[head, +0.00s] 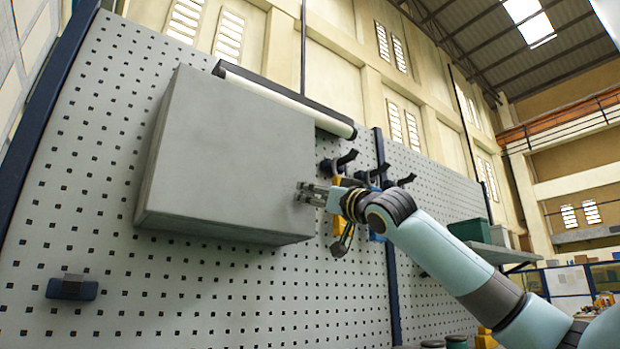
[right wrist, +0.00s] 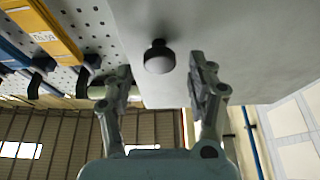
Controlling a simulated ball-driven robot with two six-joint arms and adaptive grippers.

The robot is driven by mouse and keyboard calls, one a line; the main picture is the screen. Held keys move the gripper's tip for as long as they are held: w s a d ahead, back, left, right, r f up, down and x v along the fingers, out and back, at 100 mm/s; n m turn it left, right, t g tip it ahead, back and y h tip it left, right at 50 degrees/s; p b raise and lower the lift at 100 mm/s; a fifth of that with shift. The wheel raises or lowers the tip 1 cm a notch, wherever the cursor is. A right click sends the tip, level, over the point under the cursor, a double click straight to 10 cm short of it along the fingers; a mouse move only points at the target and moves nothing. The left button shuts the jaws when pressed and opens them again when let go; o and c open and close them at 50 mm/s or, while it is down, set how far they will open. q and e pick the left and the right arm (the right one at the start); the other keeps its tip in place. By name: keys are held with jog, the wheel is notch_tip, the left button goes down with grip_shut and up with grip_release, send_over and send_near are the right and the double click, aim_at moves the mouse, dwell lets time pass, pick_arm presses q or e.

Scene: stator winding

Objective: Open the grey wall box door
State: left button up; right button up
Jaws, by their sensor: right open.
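The grey wall box (head: 230,140) hangs on the perforated panel in the head view, and it also shows in the right wrist view (right wrist: 240,40). Its front looks flat and shut. A dark round knob (right wrist: 159,57) stands out from the front face in the right wrist view; in the head view I cannot make it out behind the fingers. My right gripper (head: 303,192) is at the right edge of the box front. Its open fingers (right wrist: 162,80) are on either side of the line to the knob, with no visible grip on it. My left gripper is not in view.
The perforated panel (head: 75,180) is behind the box. A lamp tube (head: 290,95) runs along the box top. Dark hooks with yellow and blue tools (head: 343,190) hang just right of the box. A dark blue block (head: 72,289) sits lower left. A shelf (head: 500,252) is at right.

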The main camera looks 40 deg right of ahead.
jog(key=shift+p+x, duration=0.75)
jog(key=shift+x, duration=0.55)
grip_shut()
